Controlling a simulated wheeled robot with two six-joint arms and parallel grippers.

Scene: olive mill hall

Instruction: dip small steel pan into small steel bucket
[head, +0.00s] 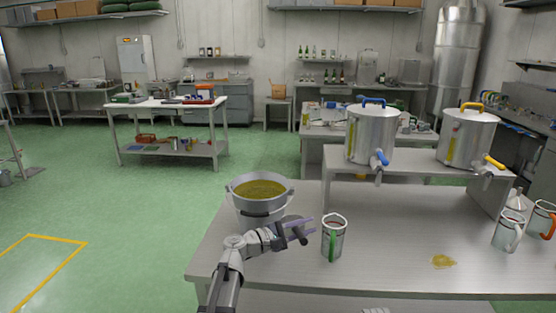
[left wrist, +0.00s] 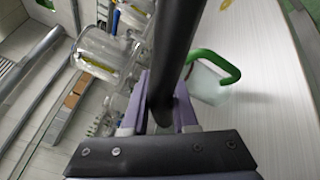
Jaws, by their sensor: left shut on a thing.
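The small steel bucket (head: 262,207) stands on the near steel table at its left end, holding a yellow-green liquid. My left gripper (head: 304,229) is just to the right of the bucket and in front of it, outside its rim. In the left wrist view its jaws (left wrist: 168,112) are shut on a dark bar (left wrist: 178,45), which looks like the handle of the small steel pan. The pan's bowl cannot be made out in either view. My right gripper is not in view.
A measuring jug with a green handle (head: 333,238) stands right beside the left gripper. Two steel drums with taps (head: 371,138) (head: 468,140) stand on a raised shelf behind. More jugs (head: 508,231) are at the right. A yellow spill (head: 443,261) lies on the otherwise clear table front.

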